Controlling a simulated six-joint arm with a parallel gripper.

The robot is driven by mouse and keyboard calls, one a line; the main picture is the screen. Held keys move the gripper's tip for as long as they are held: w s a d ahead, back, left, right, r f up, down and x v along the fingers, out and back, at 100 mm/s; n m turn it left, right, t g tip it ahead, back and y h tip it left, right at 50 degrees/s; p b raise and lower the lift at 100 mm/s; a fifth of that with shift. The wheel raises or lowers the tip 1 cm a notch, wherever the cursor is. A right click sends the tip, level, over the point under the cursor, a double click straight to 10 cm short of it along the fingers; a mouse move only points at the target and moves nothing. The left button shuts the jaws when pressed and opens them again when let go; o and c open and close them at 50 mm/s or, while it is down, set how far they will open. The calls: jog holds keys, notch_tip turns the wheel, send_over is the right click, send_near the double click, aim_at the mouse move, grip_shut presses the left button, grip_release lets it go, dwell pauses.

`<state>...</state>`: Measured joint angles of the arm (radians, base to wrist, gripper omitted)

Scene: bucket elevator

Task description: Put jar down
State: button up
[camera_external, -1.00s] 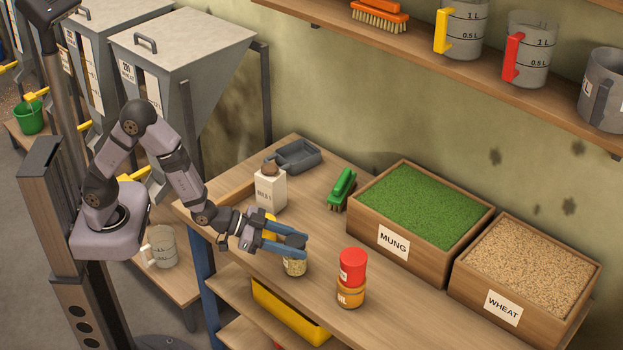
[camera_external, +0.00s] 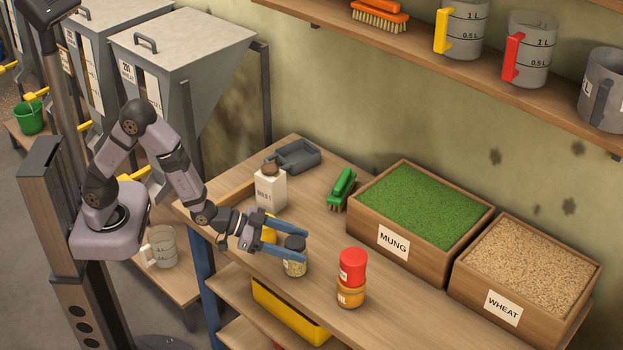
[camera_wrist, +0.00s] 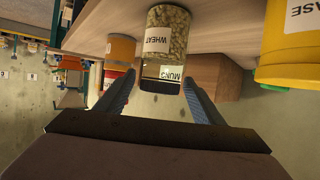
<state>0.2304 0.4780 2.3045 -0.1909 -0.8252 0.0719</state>
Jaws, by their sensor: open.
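The jar (camera_external: 295,266) is clear glass with grain inside, a dark lid and a WHEAT label. It stands upright on the wooden bench near its front edge. In the wrist view the jar (camera_wrist: 166,35) shows just beyond my fingertips, with its label facing me. My gripper (camera_external: 302,246) is open, its two blue fingers spread on either side of the lid. In the wrist view the open gripper (camera_wrist: 158,80) shows a gap on each side.
The MUNG box (camera_external: 393,243) and WHEAT box (camera_external: 503,305) fill the right. A yellow object (camera_external: 269,230) is by my gripper.

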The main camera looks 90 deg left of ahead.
jog(key=v, duration=0.6)
jog(key=shift+d+b, duration=0.1)
jog(key=shift+b, duration=0.2)
jog(key=shift+s+f+b, duration=0.1)
jog(key=shift+s+b, duration=0.05)
jog(key=shift+b, duration=0.65)
jog(key=shift+s+b, duration=0.25)
jog(key=shift+b, duration=0.7)
jog(key=shift+b+v, duration=2.5)
jog(key=shift+b, duration=0.9)
